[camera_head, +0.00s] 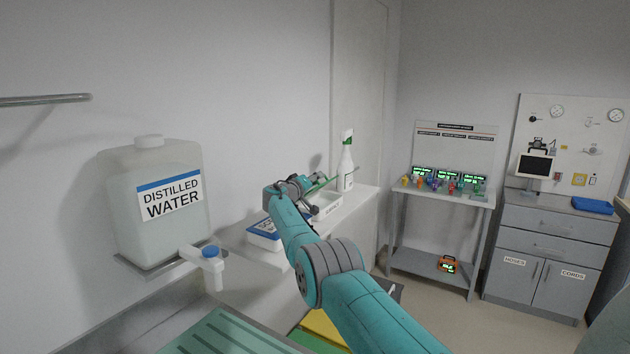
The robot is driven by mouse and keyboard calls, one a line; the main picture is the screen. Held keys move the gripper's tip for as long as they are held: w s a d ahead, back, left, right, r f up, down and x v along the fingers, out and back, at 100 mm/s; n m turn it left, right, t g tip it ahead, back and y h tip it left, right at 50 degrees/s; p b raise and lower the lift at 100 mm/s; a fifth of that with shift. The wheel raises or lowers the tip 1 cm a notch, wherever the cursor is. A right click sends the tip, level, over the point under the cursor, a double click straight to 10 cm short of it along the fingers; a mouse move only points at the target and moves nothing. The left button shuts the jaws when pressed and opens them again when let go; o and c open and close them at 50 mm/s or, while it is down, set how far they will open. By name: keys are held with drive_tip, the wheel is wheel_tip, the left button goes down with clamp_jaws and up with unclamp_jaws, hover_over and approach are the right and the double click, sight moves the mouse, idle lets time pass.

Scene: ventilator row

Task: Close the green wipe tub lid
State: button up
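A small white tub (328,208) with a label on its front stands on the light counter beyond my arm. A thin green lid (322,184) shows above it, raised and tilted, so the tub looks open. My gripper (308,190) is at the lid's left side, above the tub. I cannot tell whether it touches the lid. The fingers are small and partly hidden by my teal arm, so their opening is unclear. The tub's hinge is not clear to see.
A spray bottle (346,166) stands right behind the green lid. A large distilled water container (150,205) with a tap is at left. The wall is close behind the counter.

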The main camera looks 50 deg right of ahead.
drive_tip(key=shift+r, duration=0.15)
wheel_tip(320, 180, up, 10)
drive_tip(key=shift+f, duration=0.1)
idle(0.5)
